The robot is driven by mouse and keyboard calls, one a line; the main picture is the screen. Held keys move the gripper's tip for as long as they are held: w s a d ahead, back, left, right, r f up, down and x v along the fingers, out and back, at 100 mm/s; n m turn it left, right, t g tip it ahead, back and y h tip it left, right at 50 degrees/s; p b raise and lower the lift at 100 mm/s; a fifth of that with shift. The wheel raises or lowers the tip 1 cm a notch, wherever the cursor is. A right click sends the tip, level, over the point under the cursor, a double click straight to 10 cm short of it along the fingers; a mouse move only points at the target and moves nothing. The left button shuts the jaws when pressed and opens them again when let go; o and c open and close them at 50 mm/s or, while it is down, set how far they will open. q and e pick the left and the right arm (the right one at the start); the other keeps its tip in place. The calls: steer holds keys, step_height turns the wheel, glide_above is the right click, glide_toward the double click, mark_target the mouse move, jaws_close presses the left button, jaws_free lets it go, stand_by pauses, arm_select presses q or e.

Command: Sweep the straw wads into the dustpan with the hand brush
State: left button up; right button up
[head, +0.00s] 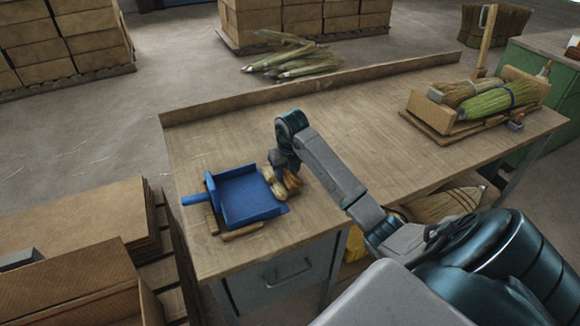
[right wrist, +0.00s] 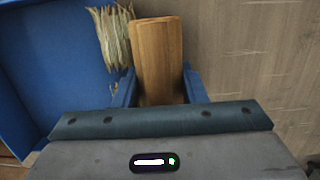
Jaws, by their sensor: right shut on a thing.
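The blue dustpan (head: 245,200) lies near the left end of the workbench, its handle pointing left. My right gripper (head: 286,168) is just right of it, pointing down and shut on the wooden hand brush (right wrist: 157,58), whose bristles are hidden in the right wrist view. Pale straw (head: 268,174) shows between the brush and the pan's right edge. In the right wrist view a straw wad (right wrist: 113,38) lies left of the brush, against the dustpan (right wrist: 60,75); I cannot tell whether it is fully inside. My left gripper is not in view.
Wooden strips lie under and beside the pan on the workbench (head: 360,112). A raised ledge runs along its far edge. A wooden holder with brooms (head: 503,98) stands at the right end. The middle of the bench is clear. Cardboard stacks (head: 75,240) stand at lower left.

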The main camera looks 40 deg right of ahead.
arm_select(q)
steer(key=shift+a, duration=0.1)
arm_select(e)
steer(key=shift+w+a+r, duration=0.1)
steer(key=shift+w+a, duration=0.1)
steer(key=shift+a, duration=0.5)
steer(key=shift+w+a+r, duration=0.1)
steer(key=shift+w+a, duration=0.1)
steer(key=shift+a, duration=0.5)
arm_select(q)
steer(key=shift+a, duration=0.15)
arm_select(e)
steer(key=shift+f, duration=0.1)
